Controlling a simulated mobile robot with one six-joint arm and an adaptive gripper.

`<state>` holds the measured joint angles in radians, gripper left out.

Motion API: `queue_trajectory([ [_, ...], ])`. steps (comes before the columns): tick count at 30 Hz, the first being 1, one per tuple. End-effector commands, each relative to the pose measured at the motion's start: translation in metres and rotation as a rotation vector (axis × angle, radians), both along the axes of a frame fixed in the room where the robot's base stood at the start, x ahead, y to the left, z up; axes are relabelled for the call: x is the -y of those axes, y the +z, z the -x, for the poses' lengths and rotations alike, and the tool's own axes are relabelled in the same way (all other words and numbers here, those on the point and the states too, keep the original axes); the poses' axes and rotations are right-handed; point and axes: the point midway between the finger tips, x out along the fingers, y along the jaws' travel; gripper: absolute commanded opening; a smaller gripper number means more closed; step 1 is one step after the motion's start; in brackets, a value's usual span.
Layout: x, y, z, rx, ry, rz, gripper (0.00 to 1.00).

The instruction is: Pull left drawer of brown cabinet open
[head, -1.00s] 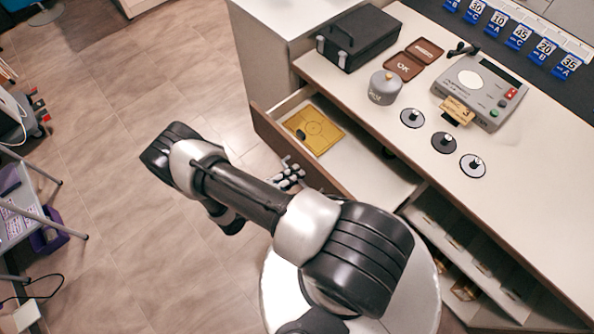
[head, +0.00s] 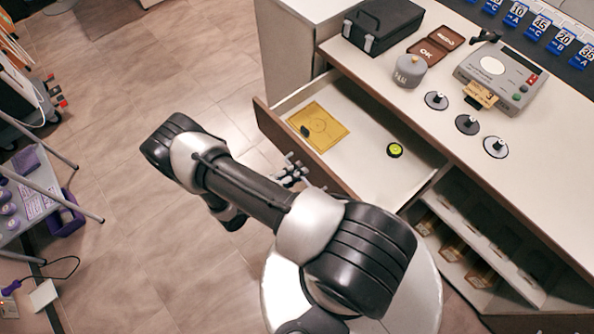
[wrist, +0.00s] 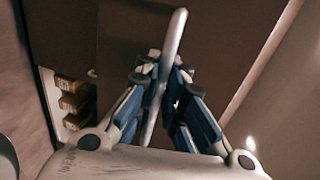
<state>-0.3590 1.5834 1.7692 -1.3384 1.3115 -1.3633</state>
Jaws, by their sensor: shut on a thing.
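The left drawer (head: 405,181) of the brown cabinet (head: 483,150) is pulled well out, with its brown front facing my arm. A yellow plate (head: 319,127) with a small dark item on it and a round green-and-black object (head: 395,150) lie inside. In the wrist view, my gripper (wrist: 164,85) is shut on the metal bar handle (wrist: 174,42) in front of the dark drawer front (wrist: 120,35). In the head view, my gripper (head: 292,172) shows beside the drawer front, partly hidden behind my arm, and the handle is hard to make out.
The countertop holds a black case (head: 383,25), a grey pot (head: 410,70), several round knobbed discs and a grey device (head: 502,77). Open compartments (head: 470,245) lie right of the drawer. A trolley (head: 30,195) stands at far left. The floor between is clear.

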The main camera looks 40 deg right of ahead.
Motion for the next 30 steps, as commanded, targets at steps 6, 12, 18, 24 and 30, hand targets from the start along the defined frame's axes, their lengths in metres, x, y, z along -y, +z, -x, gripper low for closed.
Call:
queue_trajectory([
  [6, 0.0, 0.001, -0.001, 0.003, 0.003, 0.002, 0.18],
  [12, 0.0, 0.001, -0.001, 0.001, 0.001, 0.002, 0.18],
  [18, -0.007, 0.002, -0.001, 0.002, 0.004, 0.001, 0.18],
  [24, -0.042, 0.009, 0.001, 0.005, 0.008, 0.001, 0.18],
  [30, -0.084, 0.018, 0.004, 0.005, 0.007, 0.0, 0.18],
])
